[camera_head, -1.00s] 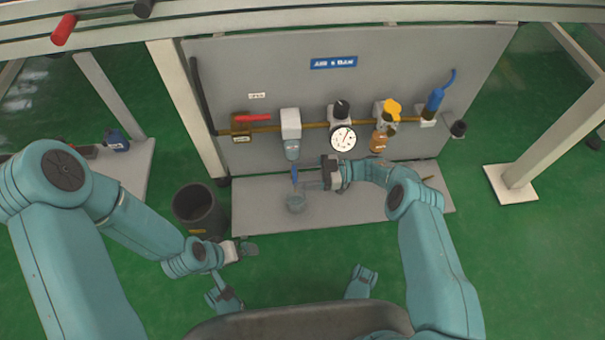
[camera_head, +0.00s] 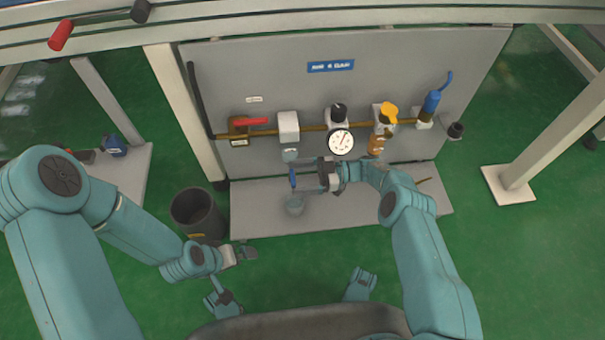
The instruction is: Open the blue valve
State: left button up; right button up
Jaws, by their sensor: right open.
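A small blue lever (camera_head: 293,179) hangs below the filter unit (camera_head: 289,128) on the grey panel, above a grey round cup (camera_head: 295,206) on the bench. A larger blue valve part (camera_head: 431,101) with a blue lever tilted up to the right sits at the right end of the brass pipe. My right gripper (camera_head: 309,187) is open, its fingers pointing left just to the right of the small blue lever; whether they touch it cannot be told. My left gripper (camera_head: 249,253) hangs low in front of the bench, away from both blue parts; its jaw gap is unclear.
The pipe also carries a red-handled valve (camera_head: 248,122), a round gauge (camera_head: 341,141) and a yellow-topped part (camera_head: 387,111). A dark bin (camera_head: 198,213) stands left of the bench (camera_head: 350,212). White posts flank the panel.

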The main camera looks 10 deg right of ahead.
jog(key=shift+d+m+t, duration=0.15)
jog(key=shift+m+t, duration=0.15)
jog(key=shift+t, duration=0.2)
